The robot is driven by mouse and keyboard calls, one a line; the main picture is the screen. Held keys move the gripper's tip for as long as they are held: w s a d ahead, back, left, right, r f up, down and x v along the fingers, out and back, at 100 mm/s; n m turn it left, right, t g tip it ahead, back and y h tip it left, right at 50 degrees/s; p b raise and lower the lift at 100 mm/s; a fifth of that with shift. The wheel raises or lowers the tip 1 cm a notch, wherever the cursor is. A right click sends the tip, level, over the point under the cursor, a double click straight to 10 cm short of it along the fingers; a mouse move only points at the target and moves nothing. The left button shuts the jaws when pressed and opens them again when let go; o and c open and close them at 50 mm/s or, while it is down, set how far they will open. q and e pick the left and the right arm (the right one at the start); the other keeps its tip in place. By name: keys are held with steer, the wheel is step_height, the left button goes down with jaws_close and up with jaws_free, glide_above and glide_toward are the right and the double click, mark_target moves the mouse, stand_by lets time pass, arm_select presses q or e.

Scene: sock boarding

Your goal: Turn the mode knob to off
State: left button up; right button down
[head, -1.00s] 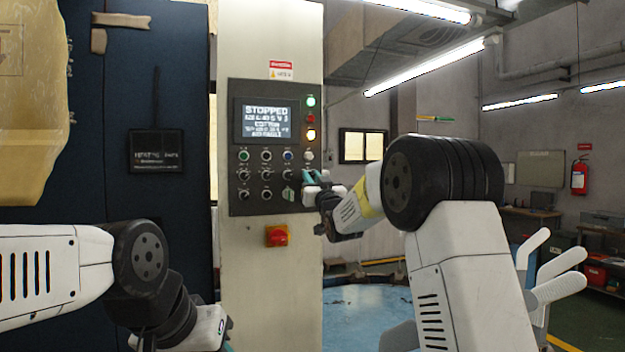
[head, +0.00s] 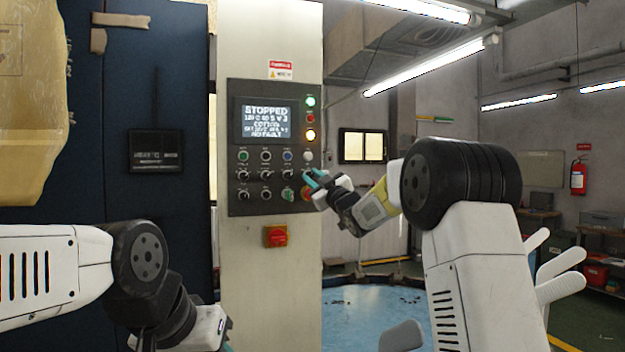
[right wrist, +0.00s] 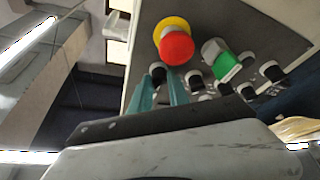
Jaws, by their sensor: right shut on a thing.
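The grey control panel (head: 233,125) is on the cream column, with rows of buttons and black knobs under a screen reading STOPPED. My right gripper (head: 312,179) reaches it from the right. In the right wrist view, its teal fingers (right wrist: 160,86) are on either side of a small black knob (right wrist: 158,69), which I take as the mode knob, and are shut on it. In the head view the gripper mostly hides this knob. Its label and pointer cannot be read. My left gripper (head: 226,343) is at the bottom edge, mostly cut off and away from the panel.
A red emergency button with a yellow collar (right wrist: 176,42) is close to the right fingers. A green-handled selector (right wrist: 222,62) and other black knobs (right wrist: 272,72) are beside it. An orange-red rotary switch (head: 276,236) is below the panel. A blue round table (head: 365,312) stands at the right.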

steer(key=shift+d+n+g+y, duration=0.1)
steer(key=shift+n+g+y, duration=0.45)
steer(key=shift+n, duration=1.45)
steer(key=c, duration=1.3)
jaws_free()
steer(key=shift+o, duration=0.2)
steer(key=v, duration=0.7)
steer(key=shift+s+d, duration=0.25)
steer(key=shift+s, duration=0.05)
